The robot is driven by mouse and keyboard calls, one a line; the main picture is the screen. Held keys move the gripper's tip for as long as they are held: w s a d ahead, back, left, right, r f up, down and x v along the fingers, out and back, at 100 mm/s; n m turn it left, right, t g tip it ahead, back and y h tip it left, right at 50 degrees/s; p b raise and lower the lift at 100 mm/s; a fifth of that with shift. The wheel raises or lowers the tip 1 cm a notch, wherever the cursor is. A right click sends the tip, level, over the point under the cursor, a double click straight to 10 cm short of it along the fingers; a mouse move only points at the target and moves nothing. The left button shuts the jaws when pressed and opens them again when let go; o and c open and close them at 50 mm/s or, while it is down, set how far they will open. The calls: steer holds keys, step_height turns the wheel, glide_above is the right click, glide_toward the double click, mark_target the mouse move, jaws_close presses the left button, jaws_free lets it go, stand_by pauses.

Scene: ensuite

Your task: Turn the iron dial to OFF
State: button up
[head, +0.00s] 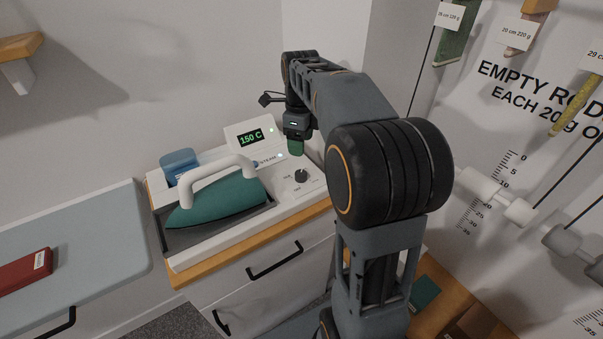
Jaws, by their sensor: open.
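The iron dial (301,175) is a small dark knob on the white panel at the right end of the iron station (215,235). Small marks surround it, too small to read surely, and I cannot tell its exact setting. The display (249,138) reads 150 C in green. The iron (218,195), with a white handle and green body, rests in its dark tray left of the dial. My gripper (295,150) is behind the dial in the picture, apart from it, pointing down. Its jaws are open, though the fingers are small and partly hidden.
A blue container (179,165) stands at the station's back left. A grey board (75,245) with a red object (25,272) lies to the left. White drawers (265,270) are below the station. Hanging rods and a printed wall chart (520,150) are at right.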

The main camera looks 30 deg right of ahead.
mark_target(301, 173)
step_height(301, 173, down, 11)
steer(key=shift+f+b, duration=0.1)
steer(key=shift+b, duration=0.3)
steer(key=c, duration=0.9)
steer(key=shift+n, duration=0.3)
